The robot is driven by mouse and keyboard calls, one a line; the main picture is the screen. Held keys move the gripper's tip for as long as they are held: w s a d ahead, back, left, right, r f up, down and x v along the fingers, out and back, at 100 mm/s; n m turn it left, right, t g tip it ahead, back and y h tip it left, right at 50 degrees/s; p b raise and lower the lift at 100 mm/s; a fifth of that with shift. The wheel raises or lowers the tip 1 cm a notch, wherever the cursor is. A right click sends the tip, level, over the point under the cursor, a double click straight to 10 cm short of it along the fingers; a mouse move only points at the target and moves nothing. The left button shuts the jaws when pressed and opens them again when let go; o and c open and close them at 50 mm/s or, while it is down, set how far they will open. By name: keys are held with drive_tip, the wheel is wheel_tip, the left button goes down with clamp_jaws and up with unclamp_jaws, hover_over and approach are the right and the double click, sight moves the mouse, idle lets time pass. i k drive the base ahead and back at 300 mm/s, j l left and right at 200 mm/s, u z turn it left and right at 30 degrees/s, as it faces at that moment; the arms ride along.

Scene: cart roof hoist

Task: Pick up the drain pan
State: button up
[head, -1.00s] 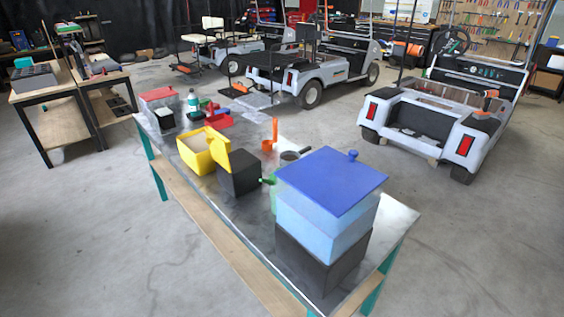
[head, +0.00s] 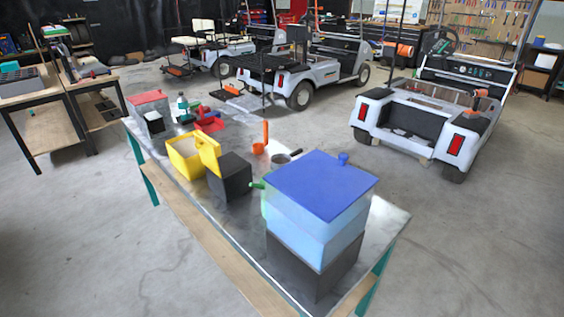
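A small dark round pan (head: 282,159) with a short handle sits on the metal-topped workbench (head: 385,225), behind the black box and left of the blue-lidded container. It may be the drain pan, but it is too small to be sure. A red tray-like item (head: 208,123) lies farther back on the bench, partly covered by other small items. My gripper is not in view.
On the bench stand a blue-lidded container (head: 318,187) on a dark base, a black box (head: 230,178), an open yellow box (head: 185,158), an orange ladle-like tool (head: 261,138) and a red-lidded box (head: 148,104). Carts (head: 430,120) stand behind. Concrete floor around the bench is clear.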

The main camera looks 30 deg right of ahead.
sight(277, 160)
drive_tip(key=i+l+u, duration=0.35)
drive_tip(key=l, duration=1.4)
drive_tip(key=i+l+u, duration=0.35)
drive_tip(key=l, duration=1.45)
drive_tip(key=l+u, duration=0.4)
drive_tip(key=l, duration=1.4)
drive_tip(key=k, duration=0.05)
